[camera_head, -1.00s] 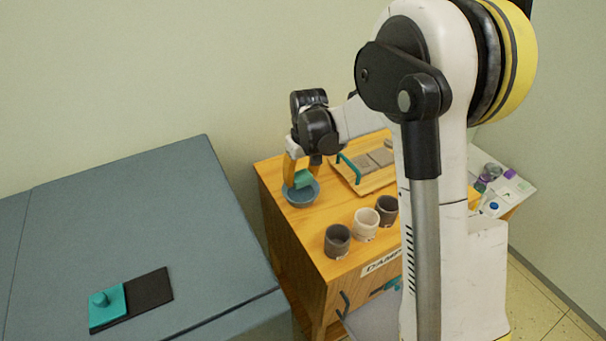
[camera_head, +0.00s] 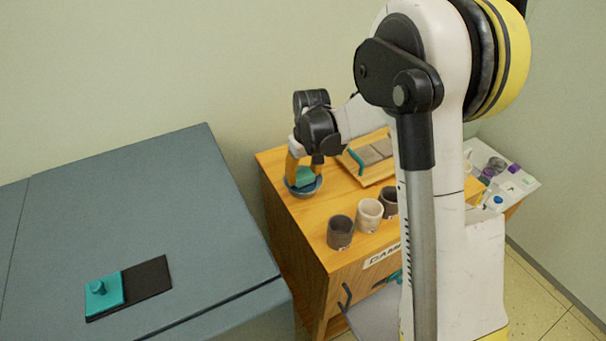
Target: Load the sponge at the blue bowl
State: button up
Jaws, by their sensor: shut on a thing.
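The blue bowl (camera_head: 305,192) stands near the left corner of the wooden cabinet top (camera_head: 290,228). A teal sponge (camera_head: 305,174) is between the yellow fingers of my gripper (camera_head: 304,170). My gripper points down and is shut on the sponge, over the bowl. The sponge's lower part overlaps the bowl's opening in the picture; I cannot tell whether it touches the inside. The bowl's far rim is partly hidden by the sponge and fingers.
Two dark cups (camera_head: 341,232) and a white cup (camera_head: 369,214) stand right of the bowl. Behind is a wooden tray (camera_head: 352,165) with a teal handle and grey slabs. The grey table (camera_head: 150,220) at left holds a teal block on a dark board (camera_head: 148,279).

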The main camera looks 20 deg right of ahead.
aim_at(302, 172)
jog(key=shift+f+b, duration=0.55)
jog(key=shift+b, duration=0.1)
dwell(1.6)
jog(key=shift+r, duration=0.1)
jog(key=shift+r+p, duration=2.1)
jog(key=shift+r, duration=1.35)
jog(key=shift+f, duration=0.1)
